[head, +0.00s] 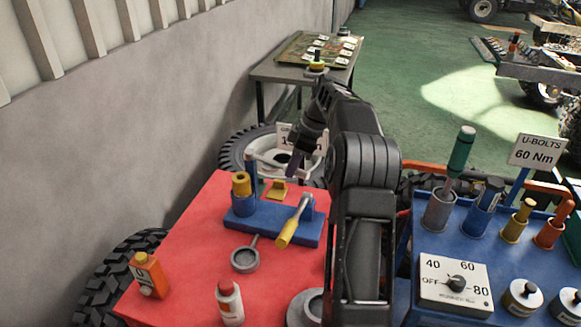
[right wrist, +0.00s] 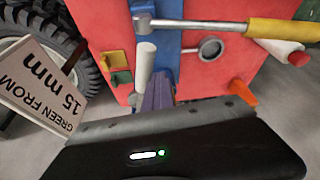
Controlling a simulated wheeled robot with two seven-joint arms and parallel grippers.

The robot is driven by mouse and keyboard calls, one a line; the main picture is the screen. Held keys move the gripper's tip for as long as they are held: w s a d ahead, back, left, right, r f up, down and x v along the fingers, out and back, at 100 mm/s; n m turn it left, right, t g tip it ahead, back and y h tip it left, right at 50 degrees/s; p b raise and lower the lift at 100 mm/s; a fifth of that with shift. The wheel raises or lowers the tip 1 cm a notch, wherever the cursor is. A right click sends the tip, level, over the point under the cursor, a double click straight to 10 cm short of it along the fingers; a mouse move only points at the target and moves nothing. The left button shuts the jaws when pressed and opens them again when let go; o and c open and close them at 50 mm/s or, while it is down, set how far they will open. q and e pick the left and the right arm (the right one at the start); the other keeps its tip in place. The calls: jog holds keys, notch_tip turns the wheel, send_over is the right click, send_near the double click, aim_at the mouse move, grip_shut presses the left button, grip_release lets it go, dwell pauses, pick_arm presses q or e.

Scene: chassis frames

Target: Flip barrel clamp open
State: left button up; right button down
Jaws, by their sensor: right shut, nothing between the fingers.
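The clamp fixture has a blue base (head: 240,226) on the red bench top (head: 190,255). A metal lever with a yellow grip (head: 287,232) lies slanted over the base's right end, grip toward the near side; it also shows in the right wrist view (right wrist: 285,28). A yellow-topped blue holder (head: 242,190) stands at the base's left end. My right gripper (head: 295,165) points down, shut and empty, above and behind the fixture, apart from the lever. My left gripper is out of view.
A blue tool bench (head: 405,300) stands at the right. A white sign (right wrist: 40,85) is close to my right gripper.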

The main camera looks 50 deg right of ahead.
jog(key=shift+d+r, duration=0.25)
jog(key=shift+d, duration=0.4)
jog(key=shift+d+r, duration=0.15)
jog(key=shift+r, duration=0.15)
jog(key=p+v, duration=0.1)
jog(key=v, duration=0.1)
jog(key=p+v, duration=0.1)
jog(key=v, duration=0.1)
jog(key=p+v, duration=0.1)
jog(key=shift+s+r, duration=0.35)
jog(key=shift+a+r+p, duration=0.3)
jog(key=shift+r+p, duration=0.15)
jog(key=shift+p, duration=0.1)
jog(key=shift+a+f, duration=0.1)
jog(key=shift+a, duration=0.1)
